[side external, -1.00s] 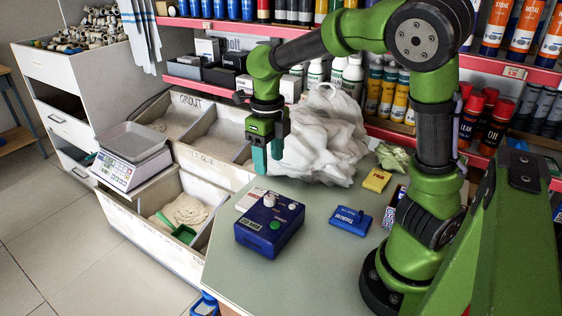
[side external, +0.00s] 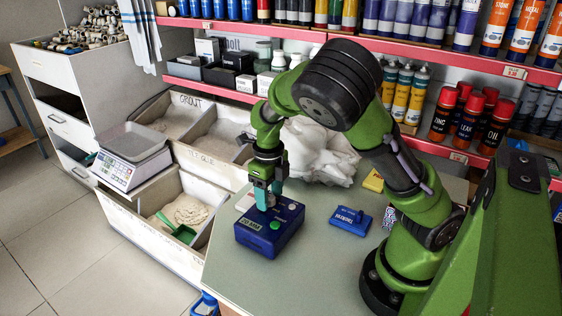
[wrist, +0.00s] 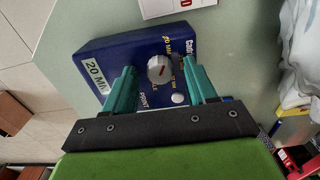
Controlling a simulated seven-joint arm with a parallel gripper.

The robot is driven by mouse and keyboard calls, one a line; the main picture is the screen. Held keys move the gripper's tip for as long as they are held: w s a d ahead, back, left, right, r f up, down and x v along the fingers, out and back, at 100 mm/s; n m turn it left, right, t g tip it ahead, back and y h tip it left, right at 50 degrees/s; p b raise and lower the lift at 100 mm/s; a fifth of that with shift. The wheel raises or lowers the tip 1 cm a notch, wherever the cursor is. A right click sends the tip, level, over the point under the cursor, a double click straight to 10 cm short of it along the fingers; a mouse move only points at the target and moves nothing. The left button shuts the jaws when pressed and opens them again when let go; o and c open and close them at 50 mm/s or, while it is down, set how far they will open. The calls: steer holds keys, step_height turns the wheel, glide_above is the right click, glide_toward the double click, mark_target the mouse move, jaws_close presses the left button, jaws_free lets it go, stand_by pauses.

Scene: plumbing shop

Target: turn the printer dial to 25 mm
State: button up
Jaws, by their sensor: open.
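The printer is a blue box (side external: 262,241) at the near left of the worktop; it also shows in the wrist view (wrist: 112,50). A label on its end reads 20 MM (wrist: 95,74). My gripper (side external: 267,203) points down over the dial. In the wrist view its teal fingers (wrist: 160,76) are open, one on each side of the dial, with a gap visible on both sides. In the side view the fingers largely hide the dial.
A white button (wrist: 180,98) sits near the dial, close to one finger. A blue tin-like item (side external: 350,221) lies to the right on the worktop (side external: 310,270). A white plastic bag (side external: 318,150) is behind my gripper. Bins with a scoop (side external: 183,233) stand left.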

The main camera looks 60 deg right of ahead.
jaws_close()
steer(key=shift+m, duration=0.3)
steer(key=m, duration=0.5)
steer(key=shift+m, duration=0.3)
steer(key=m, duration=0.5)
steer(key=shift+m, duration=0.4)
stand_by(0.4)
jaws_free()
